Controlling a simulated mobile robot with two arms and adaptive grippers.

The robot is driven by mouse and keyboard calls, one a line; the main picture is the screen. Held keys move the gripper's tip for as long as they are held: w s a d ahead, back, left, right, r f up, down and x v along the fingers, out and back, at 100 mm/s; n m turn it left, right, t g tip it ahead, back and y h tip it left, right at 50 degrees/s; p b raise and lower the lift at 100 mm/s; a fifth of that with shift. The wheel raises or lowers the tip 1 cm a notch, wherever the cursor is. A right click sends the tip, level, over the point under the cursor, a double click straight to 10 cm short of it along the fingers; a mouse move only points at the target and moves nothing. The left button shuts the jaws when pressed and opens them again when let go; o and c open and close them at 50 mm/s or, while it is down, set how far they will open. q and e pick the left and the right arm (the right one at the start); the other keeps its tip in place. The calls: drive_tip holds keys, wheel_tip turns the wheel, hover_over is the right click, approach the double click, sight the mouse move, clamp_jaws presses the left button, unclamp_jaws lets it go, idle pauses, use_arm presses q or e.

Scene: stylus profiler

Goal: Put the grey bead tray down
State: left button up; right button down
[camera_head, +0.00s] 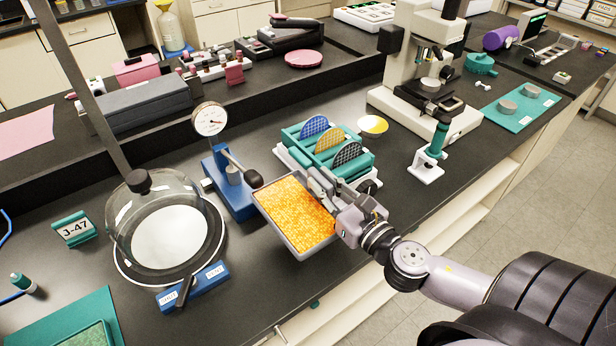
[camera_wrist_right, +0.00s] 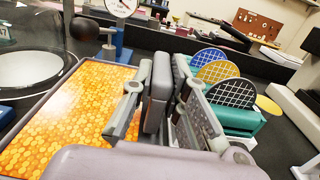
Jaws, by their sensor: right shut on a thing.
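The grey bead tray (camera_head: 322,246) is a shallow rectangular tray filled with orange-yellow beads. My right gripper (camera_head: 322,190) is shut on the tray's right-hand rim. In the right wrist view the tray (camera_wrist_right: 70,103) extends to the left of the gripper fingers (camera_wrist_right: 150,100). The fingers hide part of the rim. I cannot tell whether its underside touches the bench. My left gripper is not in view.
The dial gauge stand (camera_head: 228,180) is close on the tray's left. A glass-domed vessel (camera_head: 125,225) stands farther left. The teal rack (camera_head: 295,148) with several patterned discs is close behind the gripper. The bench's front edge is near the tray. Bare bench lies between tray and dome.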

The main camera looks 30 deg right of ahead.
sight(303, 247)
drive_tip(key=shift+r, duration=0.55)
drive_tip(key=s+a+f, duration=0.2)
drive_tip(key=a, duration=0.1)
drive_tip(key=s+a+f, duration=0.1)
drive_tip(key=s, duration=0.1)
drive_tip(key=shift+a, duration=0.3)
drive_tip(key=shift+m+h, duration=0.4)
drive_tip(key=shift+h, duration=0.2)
drive_tip(key=s+a, duration=0.1)
drive_tip(key=a, duration=0.1)
drive_tip(key=s+a, duration=0.2)
drive_tip(key=shift+s+a+r, duration=0.1)
drive_tip(key=shift+s+a, duration=0.2)
drive_tip(key=shift+a, duration=0.05)
